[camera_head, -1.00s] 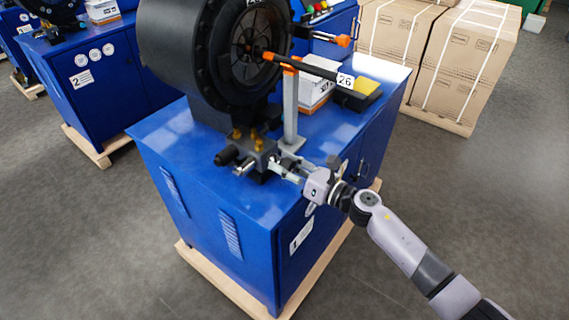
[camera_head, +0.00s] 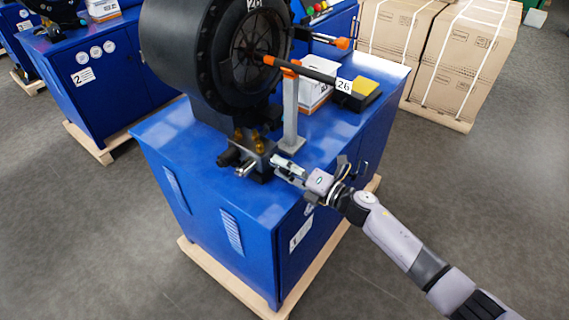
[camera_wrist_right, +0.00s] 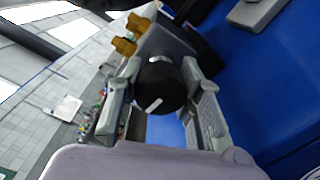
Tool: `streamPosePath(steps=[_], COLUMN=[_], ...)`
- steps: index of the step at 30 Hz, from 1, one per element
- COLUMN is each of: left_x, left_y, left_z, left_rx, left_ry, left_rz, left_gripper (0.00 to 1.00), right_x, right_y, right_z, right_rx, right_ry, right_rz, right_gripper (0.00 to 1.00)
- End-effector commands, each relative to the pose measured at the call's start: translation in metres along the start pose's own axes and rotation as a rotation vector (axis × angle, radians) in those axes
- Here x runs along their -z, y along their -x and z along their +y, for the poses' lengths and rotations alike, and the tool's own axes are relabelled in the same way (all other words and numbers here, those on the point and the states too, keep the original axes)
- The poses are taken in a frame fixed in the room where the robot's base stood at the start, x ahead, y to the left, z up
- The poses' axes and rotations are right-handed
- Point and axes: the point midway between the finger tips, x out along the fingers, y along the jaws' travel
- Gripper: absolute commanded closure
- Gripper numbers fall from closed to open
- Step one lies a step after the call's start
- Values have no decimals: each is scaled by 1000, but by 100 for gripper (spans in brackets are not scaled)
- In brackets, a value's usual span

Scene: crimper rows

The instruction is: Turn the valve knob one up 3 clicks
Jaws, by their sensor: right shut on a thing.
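The valve block (camera_head: 252,150) is grey with brass fittings and stands on the front of the blue machine cabinet, below the big black round head. In the right wrist view, the black valve knob (camera_wrist_right: 160,88) with a white mark sits between the two grey fingers of my right gripper (camera_wrist_right: 160,72). The gripper is shut on the knob. In the head view, the right gripper (camera_head: 282,166) reaches the block from the right and hides the knob. Brass fittings (camera_wrist_right: 125,42) show beyond the knob. My left gripper is out of view.
The blue cabinet (camera_head: 210,205) with a label 1 stands on a wooden pallet. A grey post (camera_head: 290,115) rises close behind the gripper, with a black bar tagged 26 above. A second blue cabinet (camera_head: 115,75) is at left, cartons (camera_head: 465,60) at the back right. Floor at right is clear.

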Motion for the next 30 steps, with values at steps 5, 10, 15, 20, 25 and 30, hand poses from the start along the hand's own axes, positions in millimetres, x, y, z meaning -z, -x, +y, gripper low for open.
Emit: streamPosePath(steps=[5,10,15,20,25,30], left_x=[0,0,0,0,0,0], left_y=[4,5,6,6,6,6], left_z=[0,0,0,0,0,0], left_rx=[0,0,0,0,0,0], left_ry=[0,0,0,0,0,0], left_rz=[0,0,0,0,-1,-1], left_gripper=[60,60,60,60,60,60], right_x=[0,0,0,0,0,0], right_y=[0,0,0,0,0,0], right_z=[0,-1,-1,-1,-1,-1], right_rx=[2,2,2,2,2,2], right_ry=[-79,-120,-134,-135,-134,-134], right_rz=[0,0,0,0,0,0], right_gripper=[95,95,95,95,95,55])
